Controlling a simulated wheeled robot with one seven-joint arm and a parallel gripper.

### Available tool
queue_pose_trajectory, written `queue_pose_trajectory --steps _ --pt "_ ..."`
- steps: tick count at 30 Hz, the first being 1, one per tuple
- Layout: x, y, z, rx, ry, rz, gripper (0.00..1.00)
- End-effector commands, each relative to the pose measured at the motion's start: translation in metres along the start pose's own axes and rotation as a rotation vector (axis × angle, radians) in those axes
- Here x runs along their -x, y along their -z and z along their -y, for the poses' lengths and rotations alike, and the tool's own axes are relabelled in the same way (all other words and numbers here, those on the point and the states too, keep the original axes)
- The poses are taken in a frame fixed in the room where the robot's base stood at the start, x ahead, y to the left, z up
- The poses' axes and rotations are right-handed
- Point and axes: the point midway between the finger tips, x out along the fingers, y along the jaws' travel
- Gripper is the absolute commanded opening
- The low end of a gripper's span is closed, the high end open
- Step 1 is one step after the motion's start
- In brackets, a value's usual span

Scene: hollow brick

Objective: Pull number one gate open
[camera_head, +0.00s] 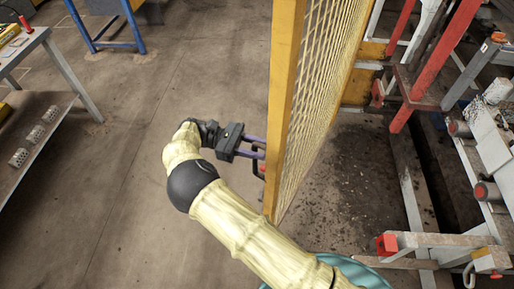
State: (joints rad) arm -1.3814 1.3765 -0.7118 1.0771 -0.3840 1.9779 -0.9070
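The gate (322,90) is a yellow-framed panel with wire mesh, seen nearly edge-on and standing upright right of the middle. A small black handle (259,170) sits on the left face of its near post (284,100). My gripper (258,148) reaches the post from the left. Its two purple fingers point right and stand apart with a gap between them. The fingertips are close to the handle's upper part. Whether they touch it, or have part of it between them, I cannot tell. No gate number is visible.
A blue metal stand (105,45) is at the back. Red and grey machinery (440,60) fills the right. The concrete floor (130,110) left of the gate is clear.

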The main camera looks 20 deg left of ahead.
Motion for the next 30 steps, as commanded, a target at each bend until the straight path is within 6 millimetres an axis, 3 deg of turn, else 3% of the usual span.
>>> queue_pose_trajectory --steps 11,24,30 --pt "0.006 -0.011 0.005 0.002 -0.009 -0.001 0.32" --pt "0.001 -0.087 0.000 -0.001 -0.002 0.000 0.32" --pt "0.001 -0.100 0.000 0.001 0.000 0.001 0.32"
